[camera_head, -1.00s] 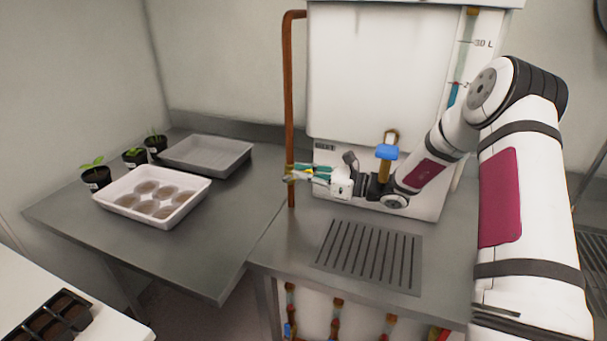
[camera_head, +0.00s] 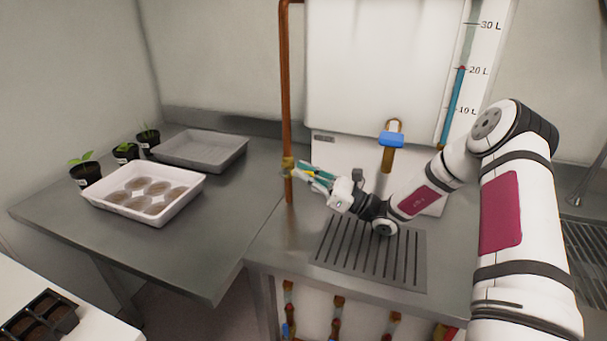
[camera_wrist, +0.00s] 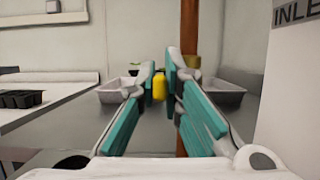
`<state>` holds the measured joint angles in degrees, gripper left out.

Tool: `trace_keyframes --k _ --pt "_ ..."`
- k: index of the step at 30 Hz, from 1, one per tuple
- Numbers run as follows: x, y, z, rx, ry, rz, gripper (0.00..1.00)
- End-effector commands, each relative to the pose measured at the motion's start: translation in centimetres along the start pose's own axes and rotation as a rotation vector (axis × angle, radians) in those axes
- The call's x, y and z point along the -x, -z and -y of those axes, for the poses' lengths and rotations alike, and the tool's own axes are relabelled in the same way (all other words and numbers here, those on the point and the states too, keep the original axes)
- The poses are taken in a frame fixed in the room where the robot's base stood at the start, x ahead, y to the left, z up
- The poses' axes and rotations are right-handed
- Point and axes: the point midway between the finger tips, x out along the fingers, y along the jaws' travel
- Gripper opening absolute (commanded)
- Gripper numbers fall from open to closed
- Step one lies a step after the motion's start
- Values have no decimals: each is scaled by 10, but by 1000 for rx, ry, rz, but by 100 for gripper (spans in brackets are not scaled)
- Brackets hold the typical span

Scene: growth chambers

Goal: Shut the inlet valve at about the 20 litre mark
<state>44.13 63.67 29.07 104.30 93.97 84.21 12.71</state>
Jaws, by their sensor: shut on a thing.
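The copper inlet pipe (camera_head: 285,80) runs upright left of the white tank, with a brass valve (camera_head: 288,163) at bench height. My gripper (camera_head: 294,173) is at this valve, its teal fingers pointing left. In the wrist view, my gripper (camera_wrist: 160,72) is shut on the valve's yellow handle (camera_wrist: 159,88), with the pipe (camera_wrist: 189,40) just behind to the right. The sight tube's blue column (camera_head: 452,108) ends at a red marker (camera_head: 461,69), level with the 20 L mark (camera_head: 478,71). The fingers partly hide the handle in the head view.
The white tank (camera_head: 380,70) has a blue-handled brass tap (camera_head: 391,140) close behind my wrist. A slotted drain grate (camera_head: 370,255) lies below my arm. A white tray (camera_head: 190,197), a grey tray (camera_head: 205,150) and potted seedlings (camera_head: 86,173) stand on the left bench.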

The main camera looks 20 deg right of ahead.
Motion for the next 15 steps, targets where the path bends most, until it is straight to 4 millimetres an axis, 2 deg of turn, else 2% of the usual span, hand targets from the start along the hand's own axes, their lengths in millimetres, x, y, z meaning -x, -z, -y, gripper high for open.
trace_keyframes --k 3,6,7,15 --pt "0 1 0 -2 0 -4 0" --pt "0 1 0 -2 0 -4 26" --pt "0 1 0 -1 0 -4 28" --pt "0 0 0 -1 0 -3 28"
